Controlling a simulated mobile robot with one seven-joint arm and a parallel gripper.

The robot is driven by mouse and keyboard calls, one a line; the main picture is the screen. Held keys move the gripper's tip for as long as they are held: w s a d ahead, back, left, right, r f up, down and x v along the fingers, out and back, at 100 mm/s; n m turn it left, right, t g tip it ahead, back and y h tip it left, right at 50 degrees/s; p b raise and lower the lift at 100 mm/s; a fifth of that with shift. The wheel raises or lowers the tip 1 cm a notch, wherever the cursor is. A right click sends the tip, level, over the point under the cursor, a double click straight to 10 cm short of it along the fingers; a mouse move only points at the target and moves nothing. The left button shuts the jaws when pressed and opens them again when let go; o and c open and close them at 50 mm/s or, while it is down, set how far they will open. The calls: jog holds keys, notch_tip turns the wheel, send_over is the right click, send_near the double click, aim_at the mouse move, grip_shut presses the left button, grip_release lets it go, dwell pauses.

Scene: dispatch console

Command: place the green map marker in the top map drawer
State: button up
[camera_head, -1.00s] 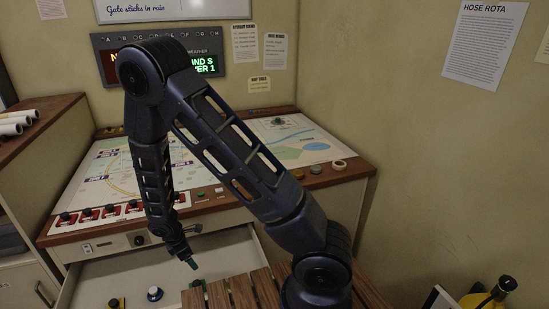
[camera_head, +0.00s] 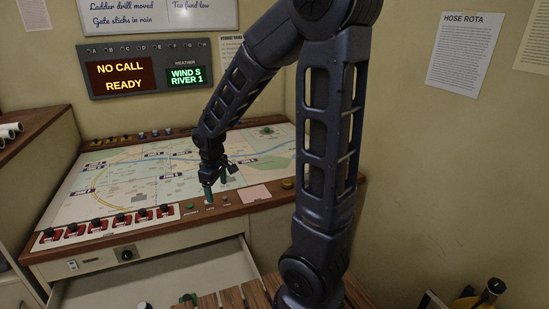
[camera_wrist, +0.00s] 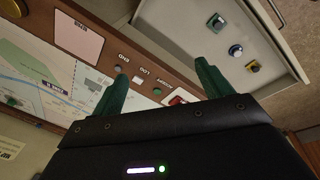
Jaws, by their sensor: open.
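The top map drawer (camera_head: 215,264) is pulled out below the console front. A green marker (camera_head: 188,298) lies in it, partly hidden by the wooden slats; it also shows in the wrist view (camera_wrist: 217,22), beside the blue-and-white marker (camera_wrist: 235,50) and the yellow-and-black marker (camera_wrist: 252,66). Another small green piece (camera_head: 267,130) stands at the far right of the map. My gripper (camera_head: 215,187) hovers over the console's front right, its green fingertips apart. In the wrist view, nothing is between its fingers (camera_wrist: 160,82).
Red switches with black knobs (camera_head: 100,224) line the console's front left. Small buttons (camera_head: 190,207) sit on the wooden front edge near my gripper. Wooden slats (camera_head: 232,298) stand in front of the drawer's right side. A wall display (camera_head: 155,72) hangs behind.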

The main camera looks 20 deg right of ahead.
jog(key=s+d+r+m+t, duration=0.2)
jog(key=s+d+r+m, duration=0.7)
jog(key=s+d+r, duration=0.6)
jog(key=shift+s+r+m+t, duration=0.25)
jog(key=shift+s+m+t, duration=0.05)
jog(key=shift+s+m, duration=0.1)
jog(key=shift+a, duration=0.1)
dwell(0.7)
